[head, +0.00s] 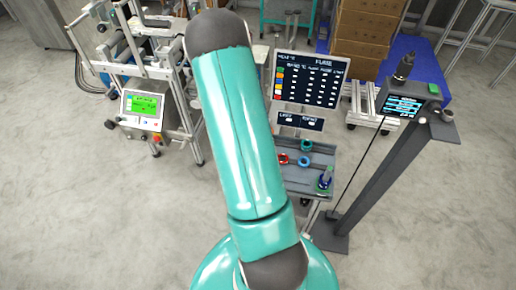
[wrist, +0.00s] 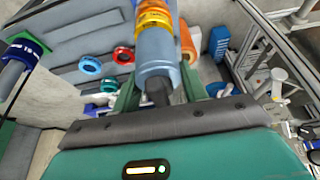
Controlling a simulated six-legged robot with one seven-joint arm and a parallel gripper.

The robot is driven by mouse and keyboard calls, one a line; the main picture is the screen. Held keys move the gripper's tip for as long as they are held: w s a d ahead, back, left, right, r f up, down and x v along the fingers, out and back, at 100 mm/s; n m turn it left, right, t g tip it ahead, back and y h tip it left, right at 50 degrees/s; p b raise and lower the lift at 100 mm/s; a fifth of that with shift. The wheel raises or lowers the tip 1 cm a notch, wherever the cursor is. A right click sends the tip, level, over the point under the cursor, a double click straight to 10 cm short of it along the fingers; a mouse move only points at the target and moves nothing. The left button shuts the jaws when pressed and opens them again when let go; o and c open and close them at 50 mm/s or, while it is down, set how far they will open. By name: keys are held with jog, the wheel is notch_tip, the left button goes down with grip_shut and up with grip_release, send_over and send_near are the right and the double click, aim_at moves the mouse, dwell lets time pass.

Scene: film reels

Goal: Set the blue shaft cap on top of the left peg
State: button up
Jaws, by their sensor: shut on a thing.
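In the wrist view my gripper (wrist: 158,92) is shut on the dark narrow end of a grey-blue cylindrical piece, which I take for the blue shaft cap (wrist: 158,55). Yellow and orange bands (wrist: 155,18) show just beyond the cap, in line with it; I cannot tell whether they touch it. The left peg cannot be made out behind them. In the head view my own arm hides the gripper, the cap and that side of the bench. Another upright peg (head: 326,178) with a blue and green piece stands at the bench's right side; the blue piece (wrist: 22,48) shows at the wrist view's left.
Red (wrist: 123,56), blue (wrist: 90,65) and teal (wrist: 109,85) rings lie on the grey bench (head: 318,158). A display board (head: 306,80) stands behind it. A dark post (head: 385,165) with a small screen stands to the right. Open floor lies in front.

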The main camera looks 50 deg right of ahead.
jog(key=shift+f, duration=0.35)
jog(key=o, duration=1.2)
jog(key=v, duration=1.3)
jog(key=shift+r, duration=0.4)
jog(key=shift+a, duration=0.1)
